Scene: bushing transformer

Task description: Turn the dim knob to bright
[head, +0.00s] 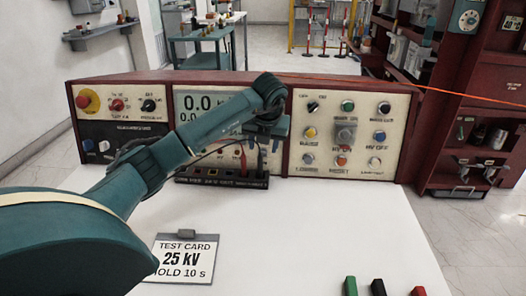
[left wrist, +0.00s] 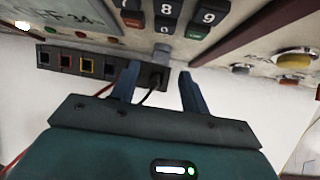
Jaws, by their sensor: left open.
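The red-framed console (head: 230,77) stands at the back of the white table. In the left wrist view a small grey knob (left wrist: 161,52) sits below the keypad; I cannot read a label that marks it as the dim knob. My left gripper (head: 263,150) is in front of the console's middle panel and partly hides the display (head: 196,103). It also shows in the left wrist view (left wrist: 158,72), open, with its fingertips on either side of the grey knob's line; contact is not visible. A black plug with a cable shows between the fingers. My right gripper is out of view.
A dark socket strip (head: 215,181) lies along the console's foot, with cables near my fingers. The right panel carries several buttons and knobs (head: 346,133). A test card (head: 182,259) stands on the table. Green, black and red pieces (head: 378,288) are at the front; the table's middle right is clear.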

